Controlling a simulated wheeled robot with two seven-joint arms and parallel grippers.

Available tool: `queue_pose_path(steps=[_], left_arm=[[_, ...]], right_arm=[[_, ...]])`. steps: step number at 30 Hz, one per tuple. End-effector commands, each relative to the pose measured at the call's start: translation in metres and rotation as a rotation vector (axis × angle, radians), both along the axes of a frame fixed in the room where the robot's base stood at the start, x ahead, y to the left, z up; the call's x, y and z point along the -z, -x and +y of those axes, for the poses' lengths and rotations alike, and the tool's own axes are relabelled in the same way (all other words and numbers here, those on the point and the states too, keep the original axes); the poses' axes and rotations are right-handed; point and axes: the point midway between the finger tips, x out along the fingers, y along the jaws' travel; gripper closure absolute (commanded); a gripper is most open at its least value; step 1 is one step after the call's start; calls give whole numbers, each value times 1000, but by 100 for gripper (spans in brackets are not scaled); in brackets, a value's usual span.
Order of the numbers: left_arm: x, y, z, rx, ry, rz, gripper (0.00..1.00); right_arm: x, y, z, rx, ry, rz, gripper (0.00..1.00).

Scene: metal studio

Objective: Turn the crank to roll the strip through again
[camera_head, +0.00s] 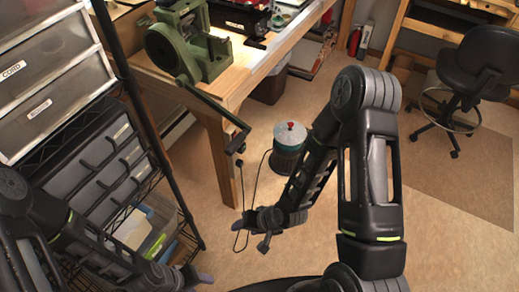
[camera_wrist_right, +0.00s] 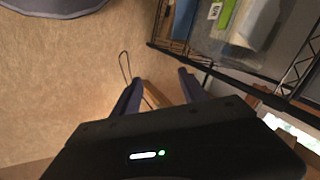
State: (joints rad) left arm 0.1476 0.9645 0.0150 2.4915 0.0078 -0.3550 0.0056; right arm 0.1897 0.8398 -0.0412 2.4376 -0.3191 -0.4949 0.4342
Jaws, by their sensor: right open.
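The green rolling mill (camera_head: 205,62) stands on the wooden bench at upper left in the head view. Its dark crank (camera_head: 212,105) slopes down to the right past the bench edge, with the handle (camera_head: 238,140) at its lower end. I cannot make out the strip. My right gripper (camera_head: 246,226) is well below the handle, apart from it, near the bench leg. In the right wrist view its fingers (camera_wrist_right: 160,90) are spread with nothing gripped between them. My left gripper (camera_head: 196,279) shows only partly at the bottom edge, low by the rack, and its jaw opening is unclear.
A wire rack with drawers (camera_head: 85,165) stands close on the left. A canister with a red knob (camera_head: 289,150) stands on the floor right of the bench leg (camera_head: 222,160). A thin black cord (camera_head: 258,175) hangs near my right gripper. A stool (camera_head: 480,75) is far right.

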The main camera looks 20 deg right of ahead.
Motion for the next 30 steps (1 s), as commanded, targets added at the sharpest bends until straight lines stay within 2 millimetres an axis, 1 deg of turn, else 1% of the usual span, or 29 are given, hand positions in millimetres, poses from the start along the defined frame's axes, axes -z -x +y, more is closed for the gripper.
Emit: queue_pose_path(steps=[1,2,3,4,5,6,9,12,15,16,20,27,30], left_arm=[[8,-1,0,1,1,-1,51],[11,-1,0,0,2,-3,51],[15,-1,-1,1,2,-4,51],[17,-2,-1,1,3,-5,51],[20,-2,-1,1,4,-6,51],[23,-2,-1,2,5,-8,51],[29,-3,-2,3,8,-10,51],[33,-4,-2,3,9,-12,51],[35,-5,-2,4,10,-14,51],[36,-5,-2,4,10,-14,51],[35,-5,-2,4,11,-15,51],[35,-5,-2,3,10,-15,51],[38,-5,-2,3,10,-15,51]], right_arm=[[-8,-32,-14,72,-36,-72,49],[-18,-51,-22,116,-70,-118,49],[-34,-75,-33,174,-124,-175,49],[-46,-91,-41,212,-169,-214,49],[-60,-105,-48,244,-219,-249,49],[-78,-120,-58,280,-284,-288,49],[-120,-143,-76,332,-438,-342,49],[-151,-150,-88,347,-559,-349,49],[-170,-149,-94,348,-635,-333,49],[-173,-148,-96,348,-650,-327,49],[-180,-147,-97,348,-677,-314,49],[-180,-147,-96,348,-677,-312,49],[-177,-148,-95,347,-676,-312,49]])
